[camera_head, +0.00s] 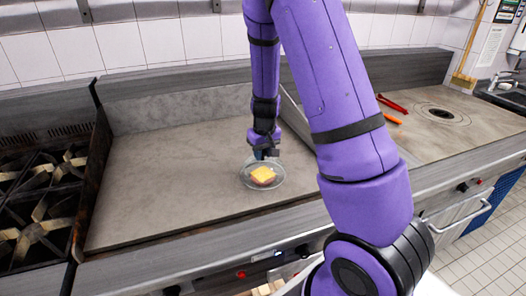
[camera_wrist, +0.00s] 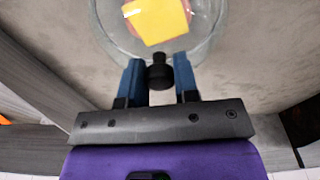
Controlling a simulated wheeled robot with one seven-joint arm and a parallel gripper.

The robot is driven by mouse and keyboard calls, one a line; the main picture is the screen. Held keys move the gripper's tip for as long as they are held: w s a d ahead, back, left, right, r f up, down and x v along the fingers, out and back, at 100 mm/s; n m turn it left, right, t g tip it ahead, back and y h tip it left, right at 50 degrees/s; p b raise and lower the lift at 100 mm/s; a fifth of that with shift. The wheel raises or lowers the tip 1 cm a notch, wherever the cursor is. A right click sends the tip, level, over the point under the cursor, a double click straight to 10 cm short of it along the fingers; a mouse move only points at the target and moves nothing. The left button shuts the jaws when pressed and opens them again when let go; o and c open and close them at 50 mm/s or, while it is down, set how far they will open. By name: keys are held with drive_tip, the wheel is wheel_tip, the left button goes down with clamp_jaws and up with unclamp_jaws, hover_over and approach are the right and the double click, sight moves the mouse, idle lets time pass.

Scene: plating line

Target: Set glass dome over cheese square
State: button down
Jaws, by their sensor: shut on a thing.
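The clear glass dome (camera_head: 248,182) is at the front middle of the grey worktop, below my gripper (camera_head: 266,154). The yellow cheese square (camera_head: 264,174) shows through the glass, lying on a pinkish-brown piece. In the wrist view my gripper (camera_wrist: 159,76) has its two blue fingers shut on the dome's black knob (camera_wrist: 159,78). The cheese (camera_wrist: 158,18) is within the round outline of the glass dome (camera_wrist: 118,42) there. I cannot tell whether the dome's rim touches the worktop.
The worktop (camera_head: 140,190) is clear to the left. A stove (camera_head: 40,195) with black grates stands at the far left.

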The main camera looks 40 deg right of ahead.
sight(265, 162)
drive_tip(key=shift+f, duration=0.3)
drive_tip(key=c, duration=0.9)
unclamp_jaws()
drive_tip(key=shift+o, duration=0.2)
drive_tip(key=shift+r, duration=0.15)
wheel_tip(265, 162, up, 13)
drive_tip(key=s, duration=0.2)
drive_tip(key=s+a+r+n+t+y, duration=0.1)
drive_tip(key=s+a+r+t+y, duration=0.1)
drive_tip(key=s+a+r, duration=0.8)
drive_tip(key=s+a+r+t+h, duration=0.1)
drive_tip(key=s+r, duration=0.2)
drive_tip(key=s, duration=0.4)
drive_tip(key=s+a+r, duration=0.2)
drive_tip(key=s+r, duration=0.2)
drive_tip(key=s, duration=0.3)
drive_tip(key=shift+s+n+t+h, duration=0.3)
drive_tip(key=shift+n+t+h, duration=0.1)
drive_tip(key=shift+r, duration=0.1)
